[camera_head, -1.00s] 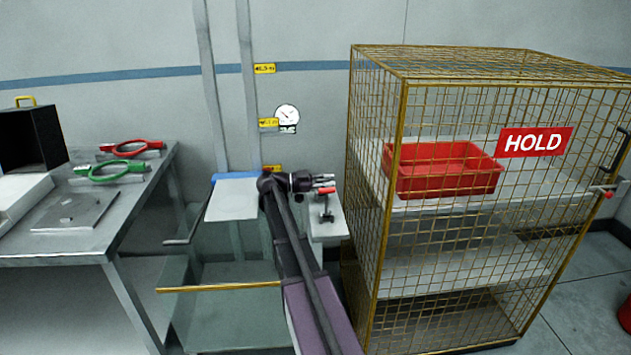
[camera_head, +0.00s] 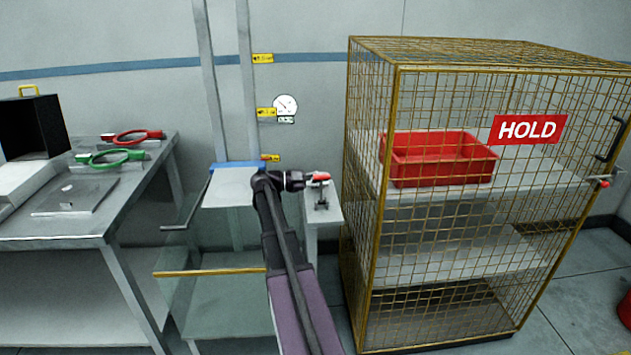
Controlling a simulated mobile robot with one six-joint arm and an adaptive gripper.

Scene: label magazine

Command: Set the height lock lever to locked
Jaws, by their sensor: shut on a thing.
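The height lock lever (camera_head: 321,176) has a small red handle. It stands on a dark upright bracket (camera_head: 321,197) on a narrow grey ledge, left of the cage. My gripper (camera_head: 311,180) reaches in from the left at handle height and is shut on the lever's red handle. The fingertips are small and partly merge with the handle. No lock marking is readable at this size, so I cannot tell the lever's set position from any label.
A wire cage (camera_head: 397,220) with a HOLD sign (camera_head: 528,129) and a red bin (camera_head: 440,178) stands close on the right. A white platform with a blue edge (camera_head: 237,167) is beside my arm. A grey bench (camera_head: 120,205) with green and red ring-handled tools is left.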

